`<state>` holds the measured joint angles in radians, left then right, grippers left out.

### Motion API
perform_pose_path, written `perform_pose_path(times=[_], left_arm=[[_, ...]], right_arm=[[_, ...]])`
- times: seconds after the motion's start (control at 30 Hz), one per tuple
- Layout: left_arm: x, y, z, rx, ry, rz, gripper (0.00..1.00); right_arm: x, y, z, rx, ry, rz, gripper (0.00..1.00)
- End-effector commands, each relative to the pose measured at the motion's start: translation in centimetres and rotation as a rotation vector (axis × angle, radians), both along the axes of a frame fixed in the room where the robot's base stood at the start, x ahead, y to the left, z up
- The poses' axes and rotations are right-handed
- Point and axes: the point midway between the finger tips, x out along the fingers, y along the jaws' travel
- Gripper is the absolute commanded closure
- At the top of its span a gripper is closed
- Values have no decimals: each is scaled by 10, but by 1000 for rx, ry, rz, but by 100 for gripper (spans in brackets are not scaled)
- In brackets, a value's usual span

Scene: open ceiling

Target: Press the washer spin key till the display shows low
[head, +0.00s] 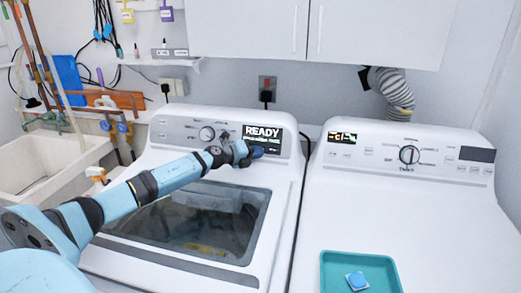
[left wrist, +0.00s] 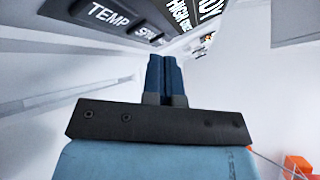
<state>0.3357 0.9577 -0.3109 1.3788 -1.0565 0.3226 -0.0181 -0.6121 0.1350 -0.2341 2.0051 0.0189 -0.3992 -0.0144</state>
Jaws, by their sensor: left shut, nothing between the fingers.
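The washer (head: 170,158) on the left has a dark display (head: 263,133) that reads READY, with a smaller line below it too small to read. In the left wrist view the panel shows a TEMP key (left wrist: 108,14) and a key that seems to read SPIN (left wrist: 150,32). The display edge (left wrist: 182,14) there shows part of the word HIGH. My left gripper (head: 257,152) is shut and empty, just in front of the panel at the display's lower edge. Its closed blue fingers (left wrist: 164,62) point toward the panel just below the SPIN key; I cannot tell whether they touch it. My right gripper is out of view.
A second white machine (head: 440,215) with a knob stands at the right, with a teal tray (head: 330,262) holding a small blue item (head: 357,281). A sink (head: 48,163) is at the far left. White cabinets (head: 320,30) hang above. My left arm crosses over the washer's glass lid (head: 190,225).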

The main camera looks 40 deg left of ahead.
Motion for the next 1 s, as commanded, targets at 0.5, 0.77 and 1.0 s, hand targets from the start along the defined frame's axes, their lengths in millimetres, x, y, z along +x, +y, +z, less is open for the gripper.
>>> perform_pose_path(times=[0.5,0.77,1.0], left_arm=[[7,4,-3,0,0,0,100],[8,4,-3,0,0,0,100],[10,5,-4,0,0,0,100]], right_arm=[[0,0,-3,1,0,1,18],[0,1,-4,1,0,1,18],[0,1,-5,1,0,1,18]])
